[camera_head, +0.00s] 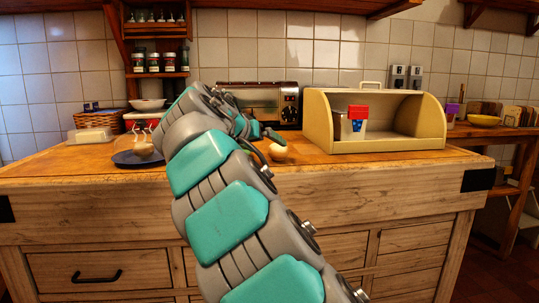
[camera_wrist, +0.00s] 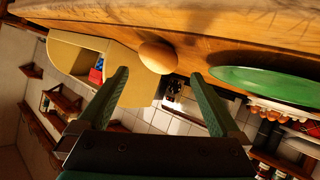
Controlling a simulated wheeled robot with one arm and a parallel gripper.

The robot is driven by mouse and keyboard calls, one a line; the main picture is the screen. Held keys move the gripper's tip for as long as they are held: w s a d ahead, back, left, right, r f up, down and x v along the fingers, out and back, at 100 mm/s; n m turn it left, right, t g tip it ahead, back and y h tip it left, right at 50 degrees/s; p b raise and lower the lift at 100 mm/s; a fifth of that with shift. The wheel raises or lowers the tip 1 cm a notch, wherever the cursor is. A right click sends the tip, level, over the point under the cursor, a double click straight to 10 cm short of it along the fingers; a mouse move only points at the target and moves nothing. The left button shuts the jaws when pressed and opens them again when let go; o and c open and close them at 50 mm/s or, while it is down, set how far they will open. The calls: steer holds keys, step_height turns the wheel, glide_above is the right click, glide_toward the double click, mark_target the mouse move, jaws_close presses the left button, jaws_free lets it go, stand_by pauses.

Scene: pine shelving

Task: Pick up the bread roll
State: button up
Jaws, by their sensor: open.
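A round, tan bread roll (camera_head: 278,153) sits on the wooden counter near its front edge, left of the bread box. It also shows in the wrist view (camera_wrist: 158,57), where the picture is turned over and the counter is at the top. My gripper (camera_wrist: 158,74) is open, with its two green fingers apart and nothing held between them. The roll appears in the gap just beyond the fingertips; contact is not visible. In the head view my arm hides most of the gripper, which is close behind the roll.
A cream bread box (camera_head: 390,143) with a red-lidded container (camera_head: 356,119) stands to the right. A toaster oven (camera_head: 258,103) is behind. A green plate (camera_wrist: 270,84) shows beside the fingers. The counter's front right is clear.

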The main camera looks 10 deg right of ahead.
mark_target(274, 149)
steer(key=p+x, duration=0.1)
steer(key=x, duration=0.5)
steer(key=shift+w+d+f, duration=0.2)
steer(key=shift+d+f, duration=0.05)
steer(key=shift+d, duration=0.05)
steer(key=shift+c, duration=0.2)
steer(key=c, duration=1.2)
